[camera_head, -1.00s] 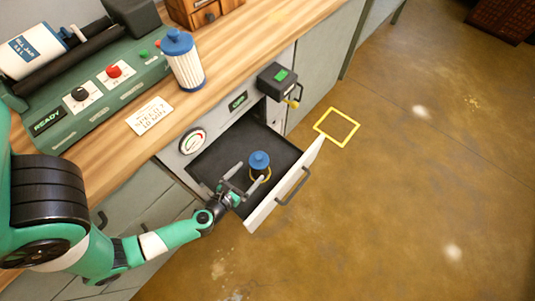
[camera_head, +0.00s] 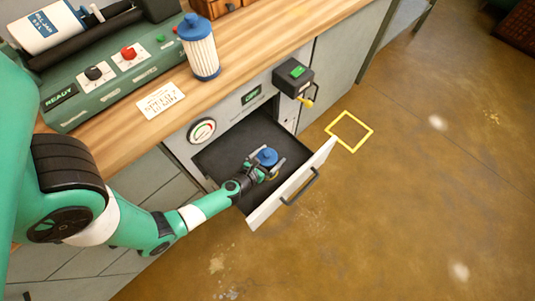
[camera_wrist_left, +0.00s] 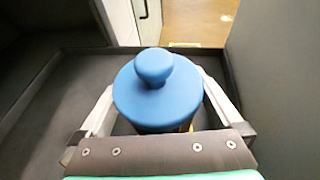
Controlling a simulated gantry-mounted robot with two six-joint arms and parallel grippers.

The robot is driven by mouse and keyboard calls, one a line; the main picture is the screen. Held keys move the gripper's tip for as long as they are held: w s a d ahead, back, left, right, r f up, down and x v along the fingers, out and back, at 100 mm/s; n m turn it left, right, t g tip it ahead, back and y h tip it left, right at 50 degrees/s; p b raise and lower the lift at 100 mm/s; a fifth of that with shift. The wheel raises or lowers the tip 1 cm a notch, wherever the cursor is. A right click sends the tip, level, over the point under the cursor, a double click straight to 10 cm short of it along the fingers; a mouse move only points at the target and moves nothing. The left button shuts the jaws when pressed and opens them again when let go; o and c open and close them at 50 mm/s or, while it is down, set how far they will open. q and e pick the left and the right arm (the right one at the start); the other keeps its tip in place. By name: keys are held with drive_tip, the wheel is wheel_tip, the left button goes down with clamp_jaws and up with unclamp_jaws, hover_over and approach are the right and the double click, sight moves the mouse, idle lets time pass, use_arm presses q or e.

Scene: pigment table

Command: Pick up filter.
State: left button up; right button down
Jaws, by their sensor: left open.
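A filter with a blue knobbed cap (camera_head: 267,156) and a dark body stands upright in the open drawer. A yellow patch shows low on it. In the left wrist view its blue cap (camera_wrist_left: 158,92) fills the middle, and its body is mostly hidden below. My left gripper (camera_head: 266,166) is open inside the drawer, with one finger on each side of this filter; I cannot tell whether they touch it. A second filter, white and pleated with a blue cap (camera_head: 200,48), stands upright on the wooden counter. My right gripper is out of view.
The drawer's front panel (camera_head: 291,187) with its dark handle stands pulled out to the right. The drawer floor (camera_head: 247,133) is otherwise bare. A yellow square outline (camera_head: 349,131) marks clear floor.

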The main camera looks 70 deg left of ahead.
use_arm(q)
drive_tip(key=shift+w+a+f, duration=0.2)
drive_tip(key=shift+w+a, duration=0.1)
drive_tip(key=shift+w, duration=0.1)
drive_tip(key=shift+s, duration=0.1)
drive_tip(key=shift+c, duration=0.4)
drive_tip(key=c, duration=1.2)
drive_tip(key=shift+r, duration=0.1)
drive_tip(key=shift+c, duration=0.2)
wheel_tip(320, 180, up, 10)
drive_tip(key=p, duration=1)
